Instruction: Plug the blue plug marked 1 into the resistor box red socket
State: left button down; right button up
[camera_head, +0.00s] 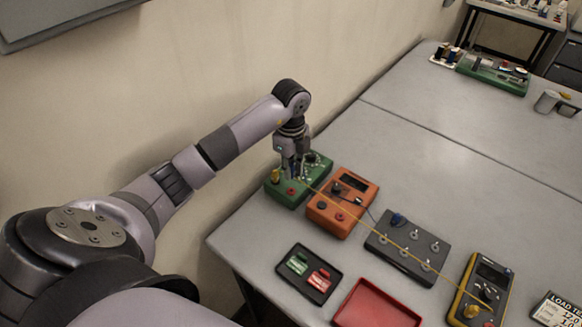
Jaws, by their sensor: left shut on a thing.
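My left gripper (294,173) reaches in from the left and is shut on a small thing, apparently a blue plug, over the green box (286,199). The fingers mostly hide it, and no mark can be read. The green box has a red socket (290,191) at its front and a yellow plug (275,175) at its left. Another blue plug (398,219) stands on the black box (405,247); its number cannot be read. I cannot tell whether the held thing touches the green box. My right gripper is not in view.
An orange box (327,222) is beside the green box. A yellow lead runs to a yellow meter (466,288); a dark lead crosses near the orange box. A black tray (291,281) and a red tray (377,306) are in front.

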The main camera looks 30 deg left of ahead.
aim_at(291, 191)
pick_arm(q)
jog(key=shift+f+b, duration=1.45)
jog(key=shift+f, duration=0.5)
jog(key=shift+f+b, duration=0.55)
jog(key=shift+f, duration=0.25)
jog(key=shift+r+p, duration=0.1)
jog(key=shift+p, duration=0.2)
jog(key=shift+f+b, duration=0.45)
jog(key=shift+f, duration=0.2)
jog(key=c, duration=1.4)
grip_release()
